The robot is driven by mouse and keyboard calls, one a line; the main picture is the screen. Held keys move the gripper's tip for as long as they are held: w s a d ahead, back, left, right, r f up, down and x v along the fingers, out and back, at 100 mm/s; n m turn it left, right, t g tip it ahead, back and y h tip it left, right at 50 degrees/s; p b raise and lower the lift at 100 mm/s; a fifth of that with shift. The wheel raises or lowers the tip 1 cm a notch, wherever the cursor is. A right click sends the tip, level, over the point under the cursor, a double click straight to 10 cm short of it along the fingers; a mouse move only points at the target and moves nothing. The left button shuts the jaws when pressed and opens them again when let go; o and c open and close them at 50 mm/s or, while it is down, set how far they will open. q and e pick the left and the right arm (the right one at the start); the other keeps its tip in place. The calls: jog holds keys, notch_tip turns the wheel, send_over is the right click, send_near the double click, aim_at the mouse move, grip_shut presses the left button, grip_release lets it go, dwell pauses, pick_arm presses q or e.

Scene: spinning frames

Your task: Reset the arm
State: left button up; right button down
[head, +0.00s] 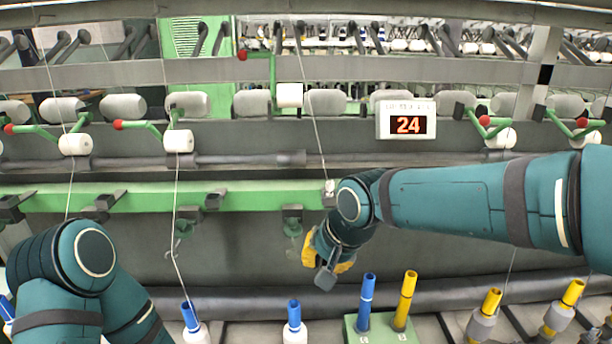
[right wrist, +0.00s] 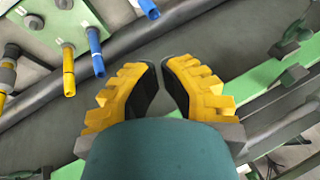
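My right arm (head: 470,197) reaches in from the right, bent at its elbow, with its right gripper (head: 327,268) hanging low in front of the machine. In the right wrist view the two yellow fingers of this gripper (right wrist: 161,75) have dark pads. A narrow gap shows between their tips and nothing is between them. My left arm (head: 80,270) is folded at the lower left of the head view. The left gripper is out of the picture.
A blue tube (head: 366,302) and a yellow tube (head: 405,300) stand on a green block below the right gripper. Other bobbins line the front edge. A green rail (head: 130,198), yarn strands and white rollers (head: 178,140) lie behind.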

notch_tip(320, 180, down, 22)
jog(key=s+d+g, duration=0.2)
jog(key=s+d, duration=0.1)
jog(key=s+d+f, duration=0.2)
jog(key=s+f, duration=0.9)
jog(key=f, duration=0.4)
jog(key=shift+s+d+f+g, duration=0.15)
jog(key=shift+s+d+g, duration=0.25)
